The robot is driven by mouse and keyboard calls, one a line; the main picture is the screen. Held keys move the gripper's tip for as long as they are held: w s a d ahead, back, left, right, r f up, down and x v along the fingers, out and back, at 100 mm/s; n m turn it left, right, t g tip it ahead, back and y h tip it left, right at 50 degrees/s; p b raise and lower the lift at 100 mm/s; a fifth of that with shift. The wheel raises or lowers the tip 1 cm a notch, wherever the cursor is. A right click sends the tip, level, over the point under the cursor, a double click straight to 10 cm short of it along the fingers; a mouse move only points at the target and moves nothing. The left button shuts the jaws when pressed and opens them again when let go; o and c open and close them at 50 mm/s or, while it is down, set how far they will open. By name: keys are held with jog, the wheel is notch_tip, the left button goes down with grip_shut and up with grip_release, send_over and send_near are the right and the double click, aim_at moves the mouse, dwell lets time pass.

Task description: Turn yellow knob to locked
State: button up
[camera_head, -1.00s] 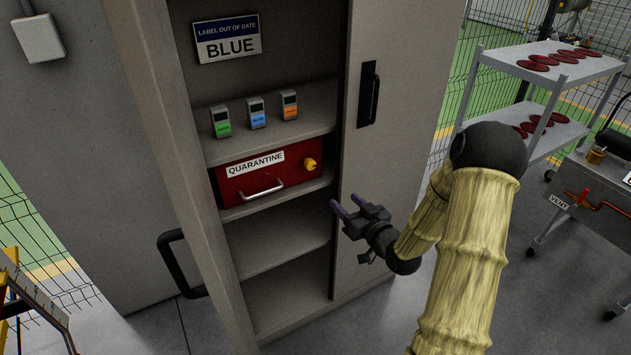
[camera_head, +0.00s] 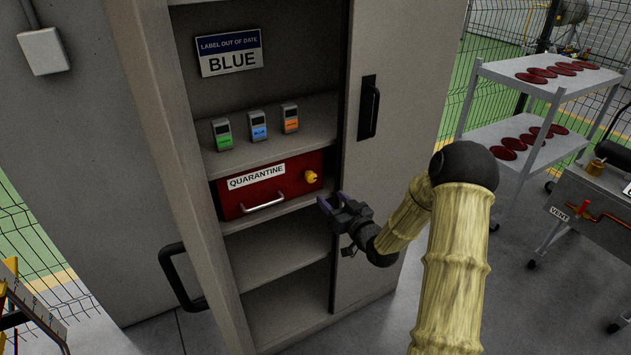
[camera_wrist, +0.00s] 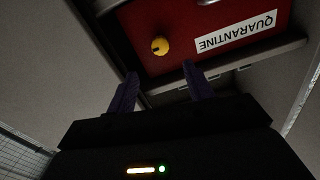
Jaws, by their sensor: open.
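The yellow knob (camera_head: 311,177) sits on the right part of the front of a red box (camera_head: 238,201) labelled QUARANTINE, on a cabinet shelf. My gripper (camera_head: 331,202) is open and empty, a little below and to the right of the knob, in front of the cabinet. In the wrist view the picture is upside down. The knob (camera_wrist: 159,46) shows beyond the fingertips, between their lines, with a dark mark on its face. The gripper (camera_wrist: 160,75) does not touch it. I cannot read the knob's position marks.
A metal handle (camera_head: 264,206) sticks out from the red box. Three small devices (camera_head: 258,126) stand on the shelf above. The cabinet's right door panel (camera_head: 385,140) is beside my arm. The shelf space below the box is empty. A cart (camera_head: 545,85) stands at the right.

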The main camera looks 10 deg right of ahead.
aim_at(313, 179)
jog(key=x, duration=1)
jog(key=shift+p, duration=0.35)
jog(key=c, duration=1)
